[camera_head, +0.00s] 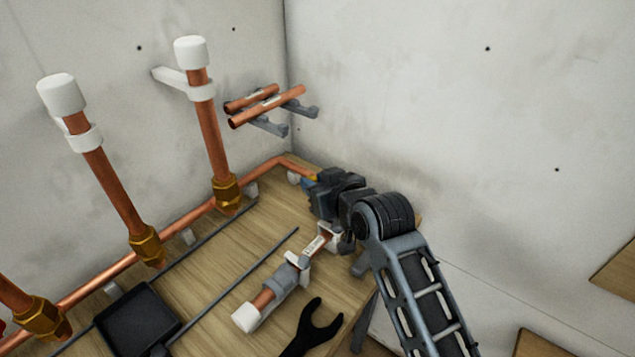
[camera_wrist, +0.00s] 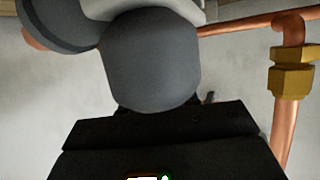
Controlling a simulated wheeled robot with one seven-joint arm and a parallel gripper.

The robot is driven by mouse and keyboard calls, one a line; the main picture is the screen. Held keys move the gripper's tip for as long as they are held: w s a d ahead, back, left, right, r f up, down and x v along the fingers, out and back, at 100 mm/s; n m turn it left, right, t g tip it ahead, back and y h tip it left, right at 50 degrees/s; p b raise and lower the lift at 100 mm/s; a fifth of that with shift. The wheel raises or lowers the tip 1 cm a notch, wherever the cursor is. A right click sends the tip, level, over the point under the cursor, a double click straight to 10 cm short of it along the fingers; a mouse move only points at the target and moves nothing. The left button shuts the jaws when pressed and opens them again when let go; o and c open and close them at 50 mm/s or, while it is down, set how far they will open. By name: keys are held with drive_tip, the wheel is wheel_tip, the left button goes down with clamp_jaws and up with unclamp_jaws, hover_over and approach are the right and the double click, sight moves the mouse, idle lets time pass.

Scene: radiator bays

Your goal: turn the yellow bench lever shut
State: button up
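A small yellow piece (camera_head: 313,177), probably the bench lever, shows at the far end of the bench, by the end of the copper pipe run. A small blue patch sits just below it. My gripper (camera_head: 322,192) is right at this spot and hides most of the lever and whatever it is mounted on. Whether the gripper touches the lever cannot be told. In the wrist view, rounded dark grey parts and a black body fill the middle, and no yellow lever shows. Whether the fingers are open or shut is hidden.
A copper pipe (camera_head: 110,268) with brass fittings (camera_head: 146,246) runs along the wall; capped upright pipes (camera_head: 208,125) rise from it. A clamped pipe piece (camera_head: 263,299), a thin rod (camera_head: 240,283), a black tray (camera_head: 137,318) and a black forked tool (camera_head: 312,328) lie on the wooden bench (camera_head: 205,262).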

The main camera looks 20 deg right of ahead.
drive_tip(key=o, duration=0.3)
drive_tip(key=shift+w, duration=0.1)
drive_tip(key=shift+o, duration=0.2)
drive_tip(key=shift+v, duration=3.9)
drive_tip(key=shift+f, duration=0.1)
